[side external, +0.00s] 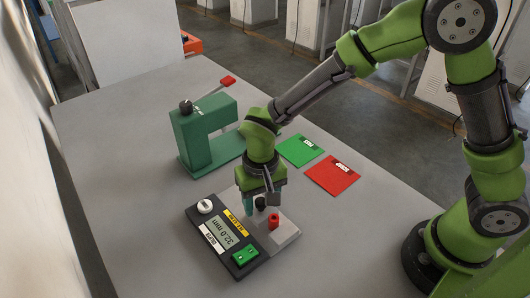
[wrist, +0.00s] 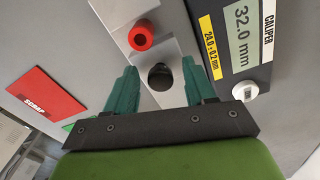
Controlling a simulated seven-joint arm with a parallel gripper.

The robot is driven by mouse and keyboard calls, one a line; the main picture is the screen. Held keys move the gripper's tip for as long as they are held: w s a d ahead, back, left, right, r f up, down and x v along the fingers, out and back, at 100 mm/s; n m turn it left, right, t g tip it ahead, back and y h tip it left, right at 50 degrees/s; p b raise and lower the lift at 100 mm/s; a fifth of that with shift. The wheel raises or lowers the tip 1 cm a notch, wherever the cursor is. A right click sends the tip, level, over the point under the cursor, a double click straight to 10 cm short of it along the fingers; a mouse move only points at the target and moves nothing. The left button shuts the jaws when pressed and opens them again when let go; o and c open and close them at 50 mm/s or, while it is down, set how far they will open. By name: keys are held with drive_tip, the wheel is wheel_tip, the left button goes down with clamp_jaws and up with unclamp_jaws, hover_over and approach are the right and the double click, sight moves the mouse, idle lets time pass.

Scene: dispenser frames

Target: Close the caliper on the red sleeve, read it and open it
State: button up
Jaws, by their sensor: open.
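The caliper (side external: 228,238) is a dark box with a light grey plate (side external: 288,234) beside it. Its display (side external: 226,232) reads 32.0 mm, also in the wrist view (wrist: 241,35). A yellow label reads 24.0 ± 0.2 mm. The red sleeve (side external: 273,221) stands on the grey plate; in the wrist view (wrist: 141,37) it is beyond my fingers, to the left. A round black knob (wrist: 161,76) sits on the plate near it. My gripper (wrist: 160,67) is open and empty, its teal fingers on either side of the black knob. I cannot tell whether they touch it.
A green press-like stand (side external: 195,135) with a red-tipped lever is behind the caliper. A green card (side external: 300,150) and a red SCRAP card (side external: 332,175) lie to the right. The caliper also has a white knob (side external: 205,206) and a green switch (side external: 245,255). The front-right table is clear.

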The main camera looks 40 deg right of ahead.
clamp_jaws()
drive_tip(key=shift+s, duration=0.45)
unclamp_jaws()
wheel_tip(320, 180, up, 17)
idle(0.7)
